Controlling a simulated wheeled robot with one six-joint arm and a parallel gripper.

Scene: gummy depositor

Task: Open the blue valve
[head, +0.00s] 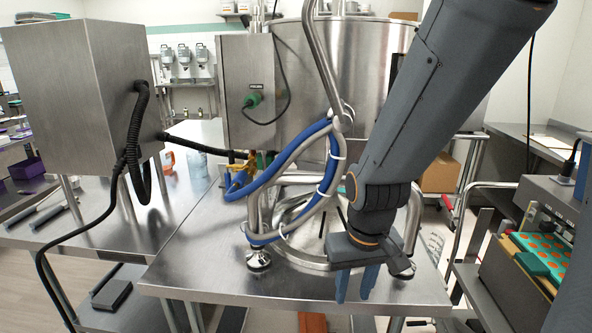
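My gripper (354,290) hangs in front of the steel tank at the lower right of the table. Its two blue-grey fingers point down, apart, with nothing visible between them. Small brass fittings (243,164) with green and blue parts sit low at the left of the tank. A small blue piece (238,181) shows there, close to the blue hose; I cannot tell clearly whether it is the blue valve's handle or what position it is in. My gripper is well to the right of these fittings and nearer the camera.
A blue hose (292,150) and a steel pipe loop in front of the tank (350,60), between my gripper and the fittings. A steel control box (85,95) with black cables stands left. The steel table (195,255) has clear room at front left. A machine (545,215) stands right.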

